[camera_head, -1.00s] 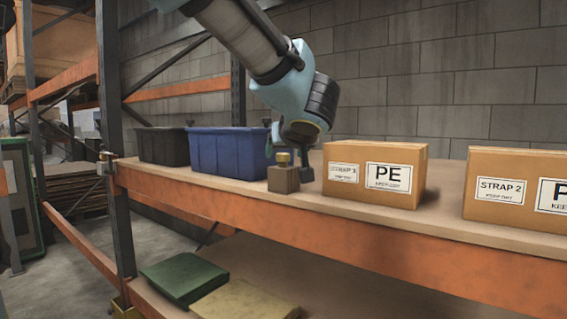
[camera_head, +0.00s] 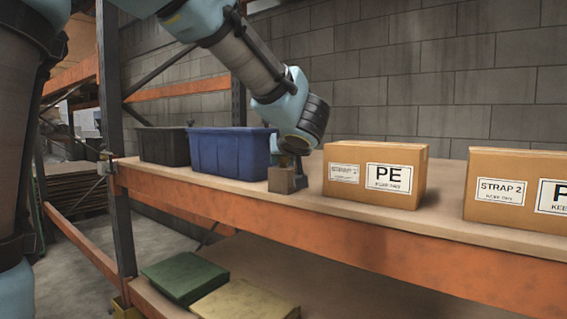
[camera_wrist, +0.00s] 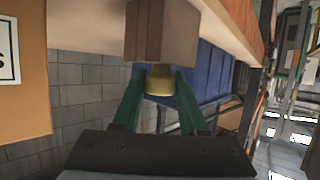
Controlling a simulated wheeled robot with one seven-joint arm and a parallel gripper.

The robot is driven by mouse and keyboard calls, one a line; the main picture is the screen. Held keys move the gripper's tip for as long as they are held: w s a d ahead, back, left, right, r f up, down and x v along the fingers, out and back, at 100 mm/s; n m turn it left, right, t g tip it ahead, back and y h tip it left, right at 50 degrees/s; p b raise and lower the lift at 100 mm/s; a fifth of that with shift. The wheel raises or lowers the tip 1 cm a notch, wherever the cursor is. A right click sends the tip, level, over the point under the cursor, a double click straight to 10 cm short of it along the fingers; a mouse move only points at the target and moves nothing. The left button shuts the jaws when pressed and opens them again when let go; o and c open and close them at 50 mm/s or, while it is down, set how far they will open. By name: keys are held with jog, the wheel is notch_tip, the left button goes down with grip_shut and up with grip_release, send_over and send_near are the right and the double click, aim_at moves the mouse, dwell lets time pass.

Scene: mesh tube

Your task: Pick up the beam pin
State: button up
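The beam pin, seen as a brass-coloured round head (camera_wrist: 159,80), sits on a small brown wooden block (camera_head: 287,181) near the shelf's front edge. The block (camera_wrist: 161,30) also shows at the top of the wrist view, where the scene appears upside down. My gripper (camera_wrist: 161,72) has its two green fingers on either side of the brass head, apart from each other. They look open, with narrow gaps beside the head. In the head view my gripper (camera_head: 286,157) is directly above the block and hides the brass head.
A carton marked PE (camera_head: 374,174) stands close to the right of the block, and another marked STRAP 2 (camera_head: 500,190) stands farther right. A blue bin (camera_head: 228,154) and a dark bin (camera_head: 163,146) stand to the left. The orange shelf beam (camera_head: 300,222) runs along the front.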

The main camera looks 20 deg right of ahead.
grip_shut()
